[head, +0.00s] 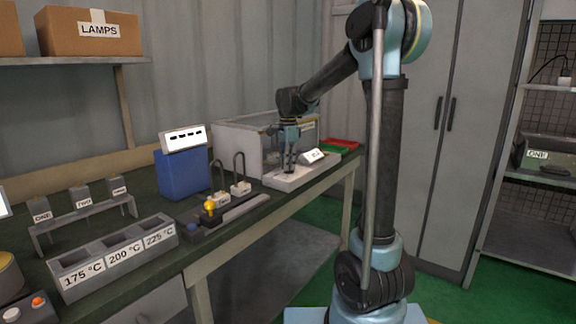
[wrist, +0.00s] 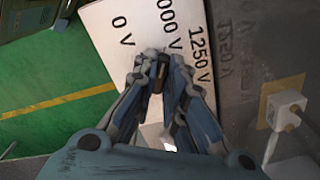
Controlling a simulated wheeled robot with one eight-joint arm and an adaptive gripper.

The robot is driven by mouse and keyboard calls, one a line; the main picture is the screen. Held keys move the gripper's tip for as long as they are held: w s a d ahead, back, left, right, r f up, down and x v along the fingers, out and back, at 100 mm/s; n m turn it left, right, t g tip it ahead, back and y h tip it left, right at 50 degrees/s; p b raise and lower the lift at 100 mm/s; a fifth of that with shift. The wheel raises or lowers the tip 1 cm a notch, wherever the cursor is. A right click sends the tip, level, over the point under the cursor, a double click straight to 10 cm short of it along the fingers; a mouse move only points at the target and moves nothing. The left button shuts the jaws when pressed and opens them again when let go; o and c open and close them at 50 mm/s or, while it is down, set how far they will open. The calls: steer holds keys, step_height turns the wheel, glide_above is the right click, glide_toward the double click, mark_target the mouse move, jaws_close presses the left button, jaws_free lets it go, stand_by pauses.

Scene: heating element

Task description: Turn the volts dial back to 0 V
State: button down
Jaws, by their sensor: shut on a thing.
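The volts dial (wrist: 157,73) shows in the wrist view as a small dark knob between my fingertips. It stands before a pale label plate (wrist: 108,42) printed 0 V at the left, a partly covered "000 V" in the middle and 1250 V at the right. My gripper (wrist: 157,82) is shut on the dial. The fingers cover most of it, and I cannot tell exactly which mark it points to. In the head view, my gripper (head: 290,167) reaches down to a pale unit (head: 285,181) on the bench, and the dial is too small to make out.
A small tilted sign (head: 313,156) sits on the unit.

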steer(key=n, duration=0.5)
steer(key=shift+n, duration=0.4)
steer(key=n, duration=0.5)
steer(key=shift+d+n, duration=0.1)
steer(key=shift+n, duration=0.6)
steer(key=c, duration=1.6)
jaws_free()
steer(key=shift+c, duration=0.2)
step_height(320, 180, up, 12)
